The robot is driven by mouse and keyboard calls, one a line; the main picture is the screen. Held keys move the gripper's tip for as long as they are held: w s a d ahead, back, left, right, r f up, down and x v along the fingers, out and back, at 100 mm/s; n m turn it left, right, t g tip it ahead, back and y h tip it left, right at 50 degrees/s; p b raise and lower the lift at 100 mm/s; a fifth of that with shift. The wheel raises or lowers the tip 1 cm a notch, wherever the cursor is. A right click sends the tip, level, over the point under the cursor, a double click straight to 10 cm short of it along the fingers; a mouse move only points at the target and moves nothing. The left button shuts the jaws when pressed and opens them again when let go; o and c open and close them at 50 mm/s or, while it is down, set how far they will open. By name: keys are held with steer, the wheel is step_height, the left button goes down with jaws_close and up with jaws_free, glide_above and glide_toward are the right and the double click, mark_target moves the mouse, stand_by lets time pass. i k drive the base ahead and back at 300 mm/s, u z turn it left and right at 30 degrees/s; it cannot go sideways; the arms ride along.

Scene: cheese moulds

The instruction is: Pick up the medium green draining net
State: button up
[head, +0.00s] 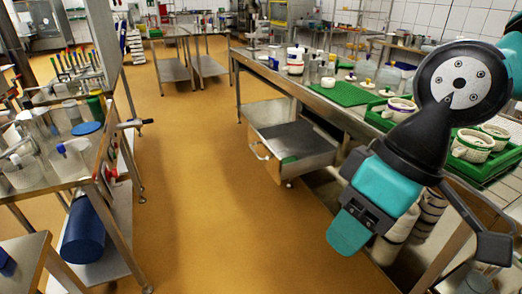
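A flat green sheet (345,93), which looks like a draining net, lies on the long metal table (243,58) at the right. Its mesh is too small to make out, and I cannot tell whether it is the medium one. My gripper (352,228) seems to be the teal and black end hanging low at the right, in front of the table and nearer than the sheet. It is apart from the sheet. Its fingers cannot be made out clearly, so whether it is open or shut does not show. My arm hides part of the table.
Green crates (503,165) with white moulds (472,146) stand on the table beside my arm. White tubs (295,60) and bottles stand behind the sheet. An open metal drawer (290,140) juts into the aisle. A cluttered table (55,172) is at left. The yellow floor (205,200) between is clear.

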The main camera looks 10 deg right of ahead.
mark_target(288, 160)
steer(key=z, duration=0.15)
steer(key=i, duration=2.2)
steer(key=z, duration=0.5)
